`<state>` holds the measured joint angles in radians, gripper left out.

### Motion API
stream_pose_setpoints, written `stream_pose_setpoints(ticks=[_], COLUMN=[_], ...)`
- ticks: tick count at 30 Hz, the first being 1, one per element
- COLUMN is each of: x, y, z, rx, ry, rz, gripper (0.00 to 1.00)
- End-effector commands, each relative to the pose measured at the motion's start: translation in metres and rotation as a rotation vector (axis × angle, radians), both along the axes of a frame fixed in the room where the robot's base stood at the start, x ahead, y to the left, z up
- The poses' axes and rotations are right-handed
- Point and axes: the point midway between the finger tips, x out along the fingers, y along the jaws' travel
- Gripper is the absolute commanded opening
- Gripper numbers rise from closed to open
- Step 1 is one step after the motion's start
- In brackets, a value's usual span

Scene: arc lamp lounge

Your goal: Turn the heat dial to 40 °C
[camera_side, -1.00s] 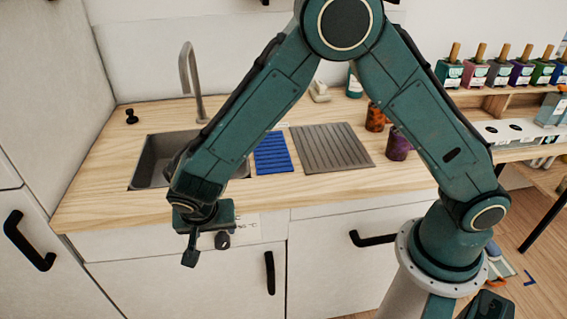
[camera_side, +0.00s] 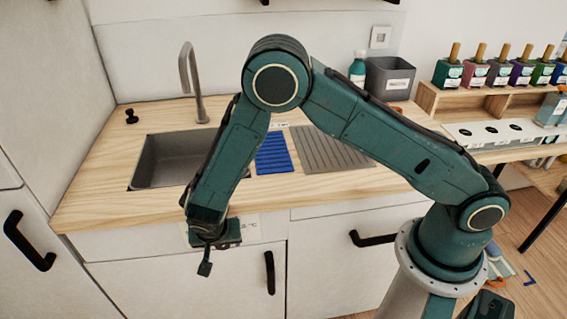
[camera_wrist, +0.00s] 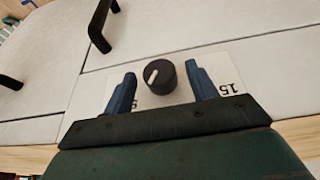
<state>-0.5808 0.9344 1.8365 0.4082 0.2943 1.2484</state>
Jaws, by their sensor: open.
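The heat dial (camera_wrist: 160,77) is a round black knob with a white pointer mark, on a pale label plate (camera_wrist: 205,98) on the cabinet front. In the wrist view it sits between the two blue fingertips of my gripper (camera_wrist: 161,84), with a gap on each side. The gripper is open. The pointer aims to the upper left of the dial in that view. Parts of the plate's numbers show, such as 15 at the right; the 40 mark cannot be read. In the side view my gripper (camera_side: 206,262) is in front of the plate (camera_side: 250,228) and hides the dial.
Black cabinet handles (camera_side: 270,272) stick out near the dial. Above is the wooden counter (camera_side: 95,200) with a sink (camera_side: 165,162), a blue mat (camera_side: 272,155) and a ribbed grey mat (camera_side: 330,148). A grey bin (camera_side: 390,78) stands at the back.

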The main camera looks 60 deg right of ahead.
Motion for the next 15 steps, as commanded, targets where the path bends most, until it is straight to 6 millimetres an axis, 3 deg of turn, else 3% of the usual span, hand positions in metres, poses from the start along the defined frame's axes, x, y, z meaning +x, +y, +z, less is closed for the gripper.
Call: stream_pose_setpoints(ticks=[8, 15], x=[0.0004, 0.0004], y=[-0.0003, -0.0003], z=[-0.0008, -0.0006], rx=[0.000, 0.000], ry=[0.000, 0.000], rz=[0.000, 0.000], gripper=[0.57, 0.13])
